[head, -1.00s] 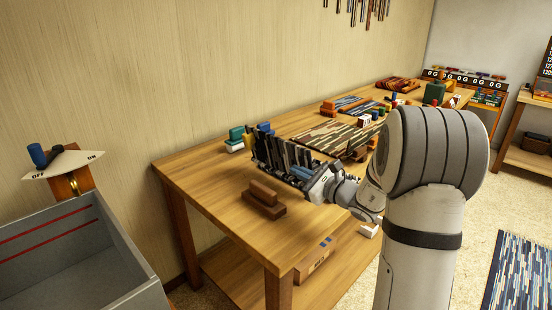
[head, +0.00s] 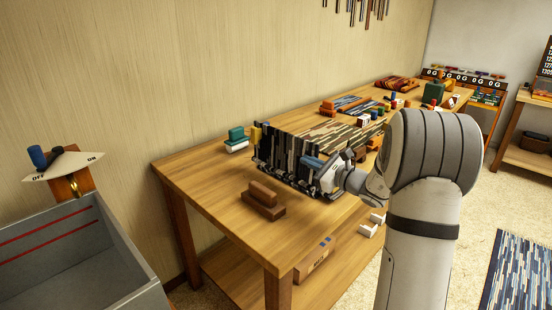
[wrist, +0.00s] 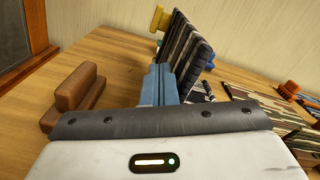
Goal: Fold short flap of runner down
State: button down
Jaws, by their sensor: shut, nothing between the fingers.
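The runner's dark striped flap (head: 288,165) stands raised above the table at the near end of the runner. The brown and cream striped part of the runner (head: 335,133) shows behind it. In the wrist view the flap (wrist: 192,45) is a steeply tilted sheet, and a camouflage-like striped piece (wrist: 255,100) lies flat to its right. My gripper (head: 312,162) is at the flap's right side in the head view. In the wrist view its blue fingers (wrist: 160,82) are shut and empty, close beside the flap's lower part; I cannot tell whether they touch it.
A brown stepped block (head: 263,200) sits on the table in front of the flap. Green and white blocks (head: 236,139) and a yellow piece (head: 256,134) stand behind it. A grey bin (head: 75,255) is at lower left. The table's near left corner is clear.

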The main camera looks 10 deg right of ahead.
jog(key=shift+w+d+r, duration=0.15)
jog(key=shift+w+d, duration=0.2)
jog(key=shift+d, duration=0.15)
jog(key=shift+w+d, duration=0.45)
jog(key=shift+d, duration=0.2)
jog(key=shift+w+d, duration=0.45)
jog(key=shift+d, duration=0.15)
jog(key=shift+w+d+f, duration=0.3)
jog(key=shift+w+d, duration=0.15)
jog(key=shift+d, duration=0.2)
jog(key=shift+w+d+f, duration=0.3)
jog(key=shift+w+d, duration=0.15)
jog(key=shift+d, duration=0.15)
